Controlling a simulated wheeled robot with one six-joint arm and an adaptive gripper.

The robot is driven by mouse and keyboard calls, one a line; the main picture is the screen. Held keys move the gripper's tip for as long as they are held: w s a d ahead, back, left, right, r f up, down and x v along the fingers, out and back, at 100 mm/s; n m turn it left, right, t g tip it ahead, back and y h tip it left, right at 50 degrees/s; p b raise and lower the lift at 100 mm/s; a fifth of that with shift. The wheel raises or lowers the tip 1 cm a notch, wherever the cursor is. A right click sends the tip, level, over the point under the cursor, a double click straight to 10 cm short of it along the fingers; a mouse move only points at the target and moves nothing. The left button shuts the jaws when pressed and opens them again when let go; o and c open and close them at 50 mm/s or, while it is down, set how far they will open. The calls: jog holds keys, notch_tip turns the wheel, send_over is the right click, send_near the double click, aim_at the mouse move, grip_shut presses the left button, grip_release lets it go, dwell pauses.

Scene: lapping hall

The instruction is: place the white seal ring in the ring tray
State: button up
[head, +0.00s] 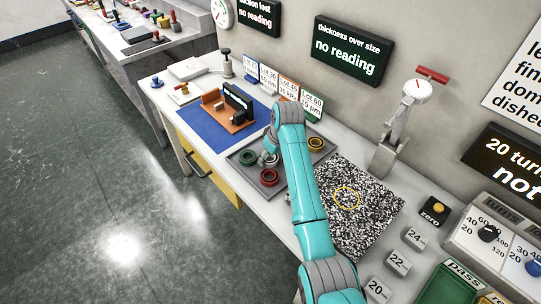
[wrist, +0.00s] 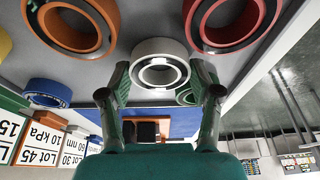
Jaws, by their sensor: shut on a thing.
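The white seal ring (wrist: 160,47) is between my two fingertips in the wrist view. My gripper (wrist: 161,80) is shut on it, one finger on each side. In the head view my gripper (head: 268,158) is over the grey ring tray (head: 256,187), and the white ring cannot be made out clearly behind it. The tray's grey floor (wrist: 122,38) shows behind the ring in the wrist view. I cannot tell whether the ring touches the floor.
Around it in the tray are a red ring (head: 269,178), a green ring (head: 248,157) and an orange-yellow ring (head: 316,144). A blue ring (wrist: 48,92) also shows. A speckled plate (head: 375,205) lies right; a blue mat (head: 205,125) with an orange fixture lies left.

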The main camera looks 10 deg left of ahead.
jog(key=o, duration=1.2)
jog(key=shift+f, duration=0.1)
jog(key=shift+c, duration=0.2)
jog(key=v, duration=1.2)
